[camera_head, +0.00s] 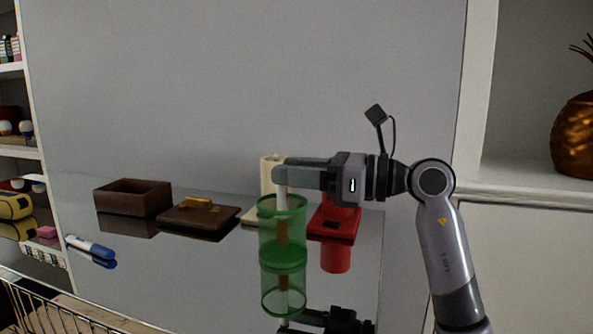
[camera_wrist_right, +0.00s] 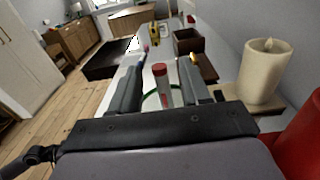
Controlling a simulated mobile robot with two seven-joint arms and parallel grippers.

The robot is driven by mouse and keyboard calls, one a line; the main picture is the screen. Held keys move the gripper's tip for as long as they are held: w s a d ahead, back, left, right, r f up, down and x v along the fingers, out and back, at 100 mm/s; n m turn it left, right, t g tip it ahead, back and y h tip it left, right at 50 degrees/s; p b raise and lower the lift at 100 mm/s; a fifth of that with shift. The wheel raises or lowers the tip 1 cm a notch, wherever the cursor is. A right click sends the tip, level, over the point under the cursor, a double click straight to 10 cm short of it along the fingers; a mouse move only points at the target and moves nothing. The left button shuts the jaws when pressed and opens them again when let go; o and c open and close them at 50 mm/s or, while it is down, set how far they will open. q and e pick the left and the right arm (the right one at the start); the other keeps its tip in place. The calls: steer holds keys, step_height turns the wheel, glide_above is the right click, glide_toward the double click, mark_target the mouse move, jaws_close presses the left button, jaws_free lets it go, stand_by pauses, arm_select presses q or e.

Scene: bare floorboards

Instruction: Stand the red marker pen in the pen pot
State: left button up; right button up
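The green see-through pen pot (camera_head: 268,240) stands upright on the glossy tabletop. The red marker pen (camera_head: 282,202) is upright with its lower part inside the pot; its white barrel rises above the rim, and its lower part looks brownish through the green wall. In the right wrist view the pen (camera_wrist_right: 161,83) shows a red top end and white barrel between the fingers. My right gripper (camera_head: 281,174) is at the pen's upper end, above the pot. In the wrist view its fingers (camera_wrist_right: 160,85) are apart, with gaps beside the pen. My left gripper is out of view.
A cream candle (camera_wrist_right: 262,70) and a red object (camera_head: 345,217) stand close behind and right of the pot. A brown lid with yellow handle (camera_head: 200,214), a brown open box (camera_head: 132,198) and a blue-and-white marker (camera_head: 90,246) lie left. The front left tabletop is clear.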

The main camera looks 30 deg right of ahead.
steer(key=v, duration=0.7)
stand_by(0.3)
steer(key=shift+s, duration=0.1)
stand_by(0.8)
